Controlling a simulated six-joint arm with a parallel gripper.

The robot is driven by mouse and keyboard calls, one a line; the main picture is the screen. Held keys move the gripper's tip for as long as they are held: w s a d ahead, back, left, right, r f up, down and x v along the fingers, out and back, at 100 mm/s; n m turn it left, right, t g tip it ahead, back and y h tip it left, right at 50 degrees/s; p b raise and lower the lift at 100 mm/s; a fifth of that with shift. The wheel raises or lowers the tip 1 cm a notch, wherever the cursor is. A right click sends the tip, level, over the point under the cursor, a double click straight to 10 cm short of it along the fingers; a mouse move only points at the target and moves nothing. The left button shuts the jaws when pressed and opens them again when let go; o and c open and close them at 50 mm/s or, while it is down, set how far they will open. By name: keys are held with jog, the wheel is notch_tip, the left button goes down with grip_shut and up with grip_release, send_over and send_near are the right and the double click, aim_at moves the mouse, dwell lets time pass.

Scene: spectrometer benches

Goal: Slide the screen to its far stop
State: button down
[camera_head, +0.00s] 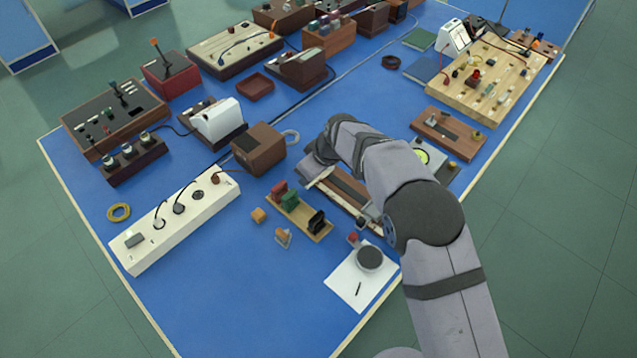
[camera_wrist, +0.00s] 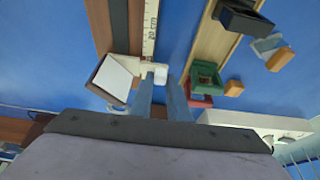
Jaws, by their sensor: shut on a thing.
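The screen (camera_wrist: 118,78) is a white square panel in a brown frame, low in the wrist view, just left of my gripper (camera_wrist: 161,80). A pale arm or tab (camera_wrist: 153,72) reaches from it to my fingertips. My two grey fingers are shut on this tab. The screen sits at the near end, in this view, of a wooden rail (camera_wrist: 101,22) with a dark central strip and a white scale (camera_wrist: 150,28) along its side. In the head view the rail (camera_head: 350,188) lies under my forearm, and my wrist largely hides the gripper there.
Beside the rail is a wooden rack (camera_head: 318,232) with red, green and black holders. A brown box (camera_head: 259,150) stands to the left. A white power strip (camera_head: 175,222) lies farther left. A paper sheet (camera_head: 346,288) with a dark round thing (camera_head: 370,257) lies near the front edge.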

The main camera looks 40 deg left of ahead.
jog(key=shift+a, duration=1.25)
jog(key=shift+a+r, duration=0.1)
jog(key=shift+r, duration=0.1)
jog(key=c, duration=1.7)
grip_release()
jog(key=shift+a+f, duration=0.1)
jog(key=shift+a, duration=0.05)
jog(key=shift+b, duration=0.3)
jog(key=shift+b+v, duration=1.1)
jog(key=shift+v, duration=2.6)
